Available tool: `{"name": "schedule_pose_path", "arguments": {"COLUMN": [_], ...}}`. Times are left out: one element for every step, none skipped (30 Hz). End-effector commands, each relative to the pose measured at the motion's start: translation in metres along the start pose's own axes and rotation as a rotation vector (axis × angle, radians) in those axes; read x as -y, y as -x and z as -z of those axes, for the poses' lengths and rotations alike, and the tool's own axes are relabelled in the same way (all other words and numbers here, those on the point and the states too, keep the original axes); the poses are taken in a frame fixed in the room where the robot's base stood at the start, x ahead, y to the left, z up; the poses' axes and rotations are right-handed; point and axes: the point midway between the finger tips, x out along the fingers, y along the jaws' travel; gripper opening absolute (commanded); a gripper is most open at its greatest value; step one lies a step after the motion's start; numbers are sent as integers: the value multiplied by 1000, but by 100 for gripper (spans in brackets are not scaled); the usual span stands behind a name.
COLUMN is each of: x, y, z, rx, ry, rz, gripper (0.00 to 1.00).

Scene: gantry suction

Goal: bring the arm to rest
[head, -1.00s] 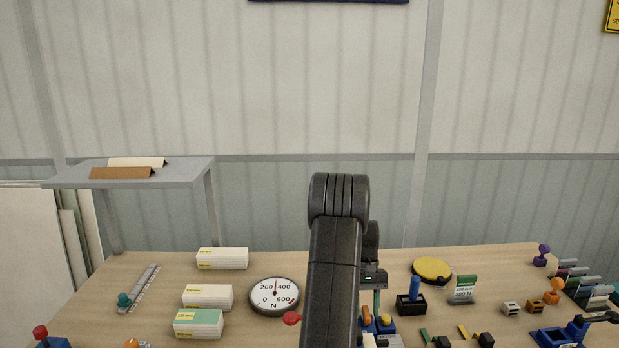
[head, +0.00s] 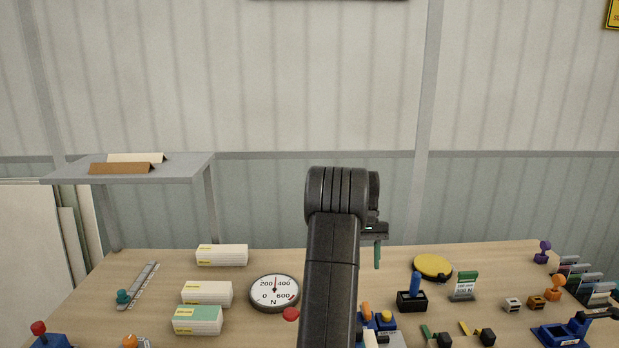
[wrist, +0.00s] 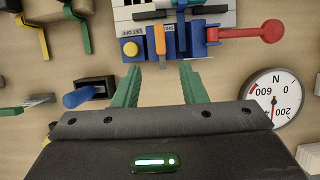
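My gripper (wrist: 158,76) shows in the wrist view with two green fingers spread apart and nothing between them. In the head view my gripper (head: 377,256) is partly hidden behind my black arm, with a green finger hanging down above the table. The arm stands upright in the middle of the head view. Below the fingertips in the wrist view lies a grey and blue device (wrist: 180,35) with a red-knobbed lever; the fingers look clear of it.
A round dial (head: 275,293) and several cartons (head: 222,256) stand left of my arm on the wooden table (head: 160,320). A blue peg in a black holder (head: 411,300), a yellow disc (head: 433,267) and small fixtures stand to the right. A grey shelf (head: 190,170) rises at the back left.

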Motion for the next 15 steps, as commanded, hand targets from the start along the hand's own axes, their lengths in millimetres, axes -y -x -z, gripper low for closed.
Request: {"name": "schedule_pose_path", "arguments": {"x": [0, 0, 0, 0, 0, 0, 0, 0, 0, 0, 0, 0, 0, 0, 0], "y": [8, 12, 18, 10, 4, -2, -6, -11, -18, -23, -28, -36, -42, -48, -56], "z": [1, 1, 0, 0, -1, -1, -1, -1, -1, -1, -1, -1, -1, -2, -1], "rx": [-3, -2, -3, 3, 5, 4, 5, 4, 5, 4, 6, 6, 5, 6, 6], "ry": [0, 0, 0, 0, 0, 0, 0, 0, 0, 0, 0, 0, 0, 0, 0], "rz": [-1, 0, 0, 1, 1, 1, 1, 1, 1, 1, 1, 1, 1, 1, 1], "gripper": [38, 38, 38, 38, 38, 38, 38, 38, 38, 38, 38, 38, 38, 38, 38]}}
